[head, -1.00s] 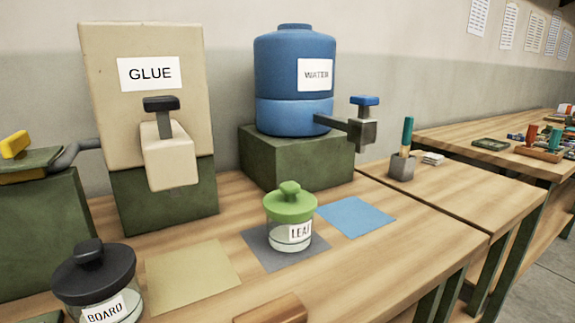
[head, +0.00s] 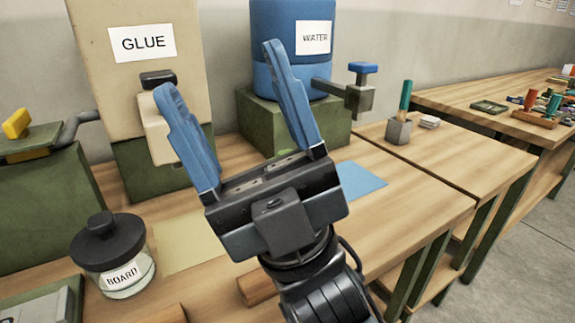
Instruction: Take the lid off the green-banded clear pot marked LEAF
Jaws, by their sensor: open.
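My gripper (head: 226,70) is open and empty, with its two blue fingers pointing up and apart in the head view. It is raised in front of the table and covers the spot where the LEAF pot and its green lid stood in the earlier view. The LEAF pot is hidden now. I cannot tell how far the fingers are from it.
The BOARD pot (head: 121,272) with a black lid stands at the left. The GLUE dispenser (head: 108,62) and blue WATER tank (head: 262,78) stand behind. A yellow mat (head: 182,248) and blue mat (head: 358,180) lie on the table (head: 425,195). A wooden block (head: 257,289) lies in front.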

